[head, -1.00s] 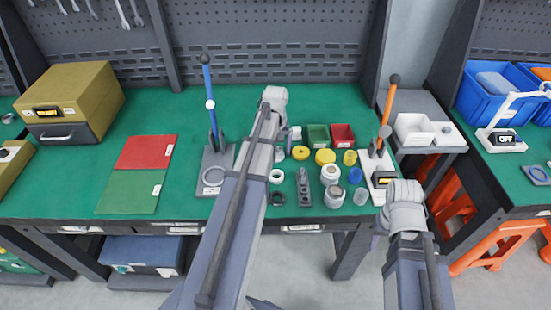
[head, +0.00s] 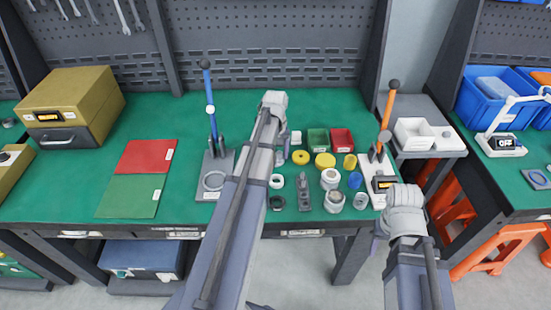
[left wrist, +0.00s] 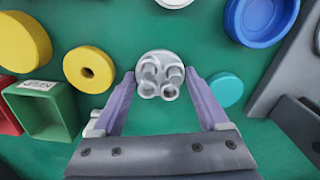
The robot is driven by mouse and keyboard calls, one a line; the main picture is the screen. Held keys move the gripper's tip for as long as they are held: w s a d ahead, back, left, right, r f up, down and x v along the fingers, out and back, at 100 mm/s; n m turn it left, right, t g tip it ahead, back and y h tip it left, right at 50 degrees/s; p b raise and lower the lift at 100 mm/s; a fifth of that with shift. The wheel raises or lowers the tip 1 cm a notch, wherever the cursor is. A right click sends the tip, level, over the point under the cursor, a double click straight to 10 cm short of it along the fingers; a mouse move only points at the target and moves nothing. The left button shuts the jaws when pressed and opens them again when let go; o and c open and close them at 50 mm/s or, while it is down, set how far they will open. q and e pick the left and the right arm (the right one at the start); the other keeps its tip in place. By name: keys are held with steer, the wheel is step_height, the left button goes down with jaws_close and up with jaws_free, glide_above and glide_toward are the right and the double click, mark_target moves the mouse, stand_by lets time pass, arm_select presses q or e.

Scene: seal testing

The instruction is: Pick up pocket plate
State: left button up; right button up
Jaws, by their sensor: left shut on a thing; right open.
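The pocket plate (left wrist: 160,75), a round light-grey piece with several round pockets, sits between the fingertips of my left gripper (left wrist: 161,82) in the left wrist view. The two purple-grey fingers press it from both sides, so the gripper is shut on it. Whether it is clear of the green mat I cannot tell. In the head view my left arm covers most of this gripper, and I cannot make out the plate there. My right arm shows at the table's front right; its fingers are hidden.
A green bin (head: 318,139) and a red bin (head: 342,140) stand close by, with yellow rings and white jars around. A blue-handled press (head: 212,140) is left of my left arm; an orange-handled one (head: 387,125) is at right. The back of the mat is clear.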

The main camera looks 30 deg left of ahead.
mark_target(276, 159)
arm_select(q)
steer(key=shift+r, duration=0.1)
step_height(276, 159, up, 10)
steer(key=p, duration=1)
